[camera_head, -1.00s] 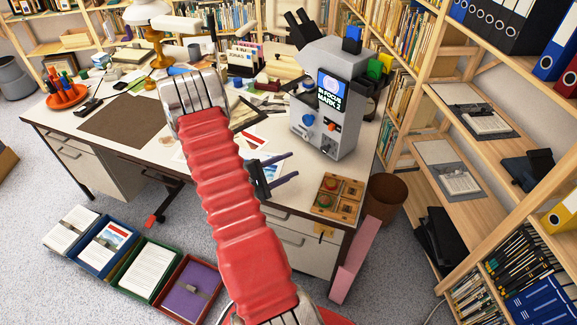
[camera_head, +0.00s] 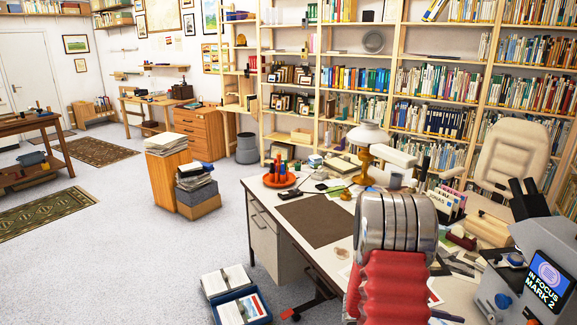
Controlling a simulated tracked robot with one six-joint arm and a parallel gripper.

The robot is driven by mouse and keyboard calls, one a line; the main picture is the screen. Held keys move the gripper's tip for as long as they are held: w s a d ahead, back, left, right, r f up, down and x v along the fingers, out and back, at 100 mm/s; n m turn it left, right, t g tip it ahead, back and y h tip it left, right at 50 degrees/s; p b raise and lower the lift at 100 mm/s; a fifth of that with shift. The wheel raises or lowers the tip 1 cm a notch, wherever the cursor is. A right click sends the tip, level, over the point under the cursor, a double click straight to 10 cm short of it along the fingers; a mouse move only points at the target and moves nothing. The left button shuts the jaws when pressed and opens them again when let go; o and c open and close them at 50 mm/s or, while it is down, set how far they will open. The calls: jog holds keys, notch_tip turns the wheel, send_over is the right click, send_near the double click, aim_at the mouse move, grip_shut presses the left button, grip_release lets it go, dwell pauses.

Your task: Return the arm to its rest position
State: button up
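My arm rises at the bottom right of centre, in front of the desk (camera_head: 300,225). Its red ribbed sleeve and silvery banded joint show. A small dark part at the bottom edge, right of the sleeve, looks like part of my gripper (camera_head: 447,316). Its fingers are cut off by the frame or hidden, so I cannot tell whether it is open or shut.
A grey device with a screen (camera_head: 548,282) stands at the right. A lamp (camera_head: 367,140) and a red pen holder (camera_head: 279,178) are on the desk. Trays (camera_head: 243,308) lie on the floor. Tall bookshelves line the back. The floor at left is mostly open.

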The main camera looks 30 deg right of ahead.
jog(key=w+a+r+t+y, duration=0.1)
jog(key=a+r+t+y, duration=0.3)
jog(key=a, duration=1.1)
jog(key=w+a+r+t+y, duration=0.2)
jog(key=a+r+t+y, duration=0.2)
jog(key=a+r, duration=0.5)
jog(key=w+a+r+t+y, duration=0.2)
jog(key=a+r+t+y, duration=0.2)
jog(key=a, duration=1.8)
notch_tip(320, 180, up, 4)
jog(key=t, duration=0.2)
jog(key=shift+w+a+f+n+t+y, duration=0.2)
jog(key=shift+w+f+n+t+y, duration=0.1)
jog(key=shift+y, duration=0.1)
